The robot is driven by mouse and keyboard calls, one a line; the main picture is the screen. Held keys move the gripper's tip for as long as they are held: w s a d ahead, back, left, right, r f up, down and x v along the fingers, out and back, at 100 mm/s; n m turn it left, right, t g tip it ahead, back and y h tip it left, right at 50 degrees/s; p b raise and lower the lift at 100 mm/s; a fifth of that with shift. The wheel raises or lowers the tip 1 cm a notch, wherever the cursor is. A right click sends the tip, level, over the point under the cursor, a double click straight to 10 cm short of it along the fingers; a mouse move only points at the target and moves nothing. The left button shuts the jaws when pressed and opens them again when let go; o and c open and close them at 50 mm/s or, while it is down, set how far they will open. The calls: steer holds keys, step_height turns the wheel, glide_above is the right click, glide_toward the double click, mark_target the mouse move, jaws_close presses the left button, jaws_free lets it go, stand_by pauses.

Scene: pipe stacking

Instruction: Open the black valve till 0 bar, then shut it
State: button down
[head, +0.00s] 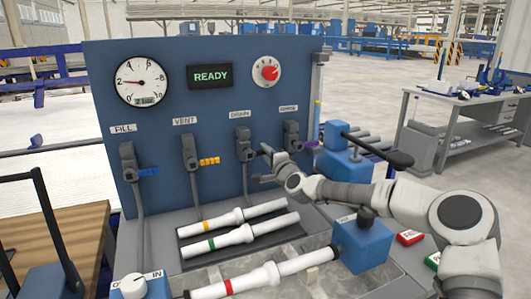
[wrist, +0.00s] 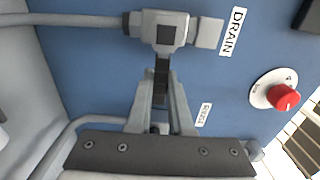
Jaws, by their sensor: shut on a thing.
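The drain valve (head: 243,143) is on the blue panel (head: 218,105), under the label DRAIN. In the wrist view, the grey valve body (wrist: 165,30) is ahead of my gripper (wrist: 161,85), and its black handle (wrist: 160,84) sits between the fingertips. My gripper is shut on this handle; the fingers partly hide it. In the head view my gripper (head: 264,163) is just right of and below the drain valve. The round gauge (head: 142,80) has its needle pointing left near 2, and its small box reads 2 bar. The display (head: 210,76) reads READY.
The fill valve (head: 129,160) with a blue handle, the vent valve (head: 190,150) with a yellow handle and the purge valve (head: 291,135) stand on the panel. A red knob (head: 270,72) is above. White pipes (head: 240,234) lie on the bench below my arm.

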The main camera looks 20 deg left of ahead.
mark_target(248, 150)
steer(key=shift+r, duration=0.1)
steer(key=n+b, duration=0.1)
steer(key=r+n, duration=0.1)
steer(key=n, duration=0.1)
steer(key=r+n+b, duration=0.1)
steer(key=shift+s+a+n+b, duration=0.2)
steer(key=shift+n+b, duration=0.15)
steer(key=shift+n, duration=0.05)
steer(key=n, duration=0.1)
steer(key=r+n+b, duration=0.1)
steer(key=n, duration=0.1)
steer(key=a+n+b, duration=0.1)
steer(key=shift+s+r, duration=0.3)
steer(key=shift+s, duration=0.05)
steer(key=n, duration=0.2)
steer(key=s+a+r+n+b, duration=0.1)
steer(key=n+b, duration=0.1)
steer(key=n, duration=0.1)
steer(key=shift+s+a+r+n, duration=0.15)
steer(key=shift+a+n, duration=0.15)
steer(key=shift+a, duration=0.05)
steer(key=shift+s+a+r+n+b, duration=0.1)
steer(key=shift+s+a+n+b, duration=0.2)
steer(key=shift+n, duration=0.6)
steer(key=shift+s+a+n+b, duration=0.15)
steer(key=shift+a+n+b, duration=0.2)
steer(key=shift+n, duration=0.55)
steer(key=c, duration=0.8)
jaws_free()
